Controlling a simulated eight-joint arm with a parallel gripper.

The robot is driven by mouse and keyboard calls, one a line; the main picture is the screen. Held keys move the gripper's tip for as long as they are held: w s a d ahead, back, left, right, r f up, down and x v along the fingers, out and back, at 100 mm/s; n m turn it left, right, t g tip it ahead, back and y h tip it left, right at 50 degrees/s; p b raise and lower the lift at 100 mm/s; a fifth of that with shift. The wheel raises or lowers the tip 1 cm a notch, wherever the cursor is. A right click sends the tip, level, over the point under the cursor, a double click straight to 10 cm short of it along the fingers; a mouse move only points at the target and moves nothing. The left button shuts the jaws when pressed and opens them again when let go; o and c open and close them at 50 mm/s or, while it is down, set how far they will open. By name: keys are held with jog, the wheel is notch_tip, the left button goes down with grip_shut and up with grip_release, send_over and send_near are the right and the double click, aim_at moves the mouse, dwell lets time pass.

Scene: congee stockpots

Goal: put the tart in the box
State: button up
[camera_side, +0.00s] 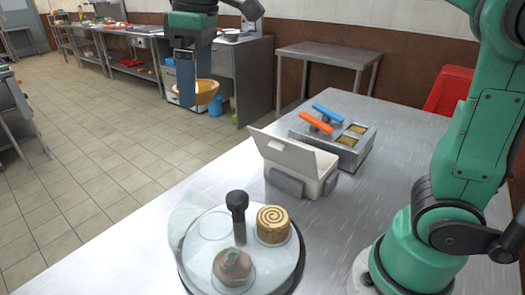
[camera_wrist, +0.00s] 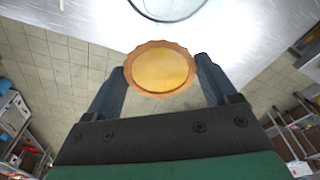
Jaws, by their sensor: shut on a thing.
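The tart (camera_wrist: 160,70) is golden with a wavy crust rim and sits between the two fingers in the wrist view. It also shows in the side view (camera_side: 208,92) at the tip of the blue fingers. My gripper (camera_wrist: 160,82) is shut on it and holds it high, well above the table; in the side view the gripper (camera_side: 193,90) is at the upper left. The white box (camera_side: 302,165) stands on the steel table with its lid raised, below and to the right of the gripper. Its inside is mostly hidden.
A round stand (camera_side: 205,275) with a swirl cake (camera_side: 273,225), a brown pastry (camera_side: 232,266) and a dark upright knob (camera_side: 238,205) is in front of the box. A metal container (camera_side: 345,150) with orange and blue handles is behind it.

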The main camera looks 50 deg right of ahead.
jog(key=s+d+m+h, duration=0.1)
jog(key=s+d+m, duration=0.35)
jog(key=d, duration=0.75)
jog(key=s+d+m, duration=0.3)
jog(key=d+m, duration=0.3)
jog(key=d, duration=0.6)
jog(key=shift+d+f, duration=0.15)
jog(key=shift+f, duration=5.25)
jog(key=shift+d+f, duration=0.15)
jog(key=shift+f, duration=5.2)
jog(key=shift+f, duration=0.2)
jog(key=o, duration=1.1)
jog(key=shift+c, duration=0.2)
jog(key=shift+r, duration=0.1)
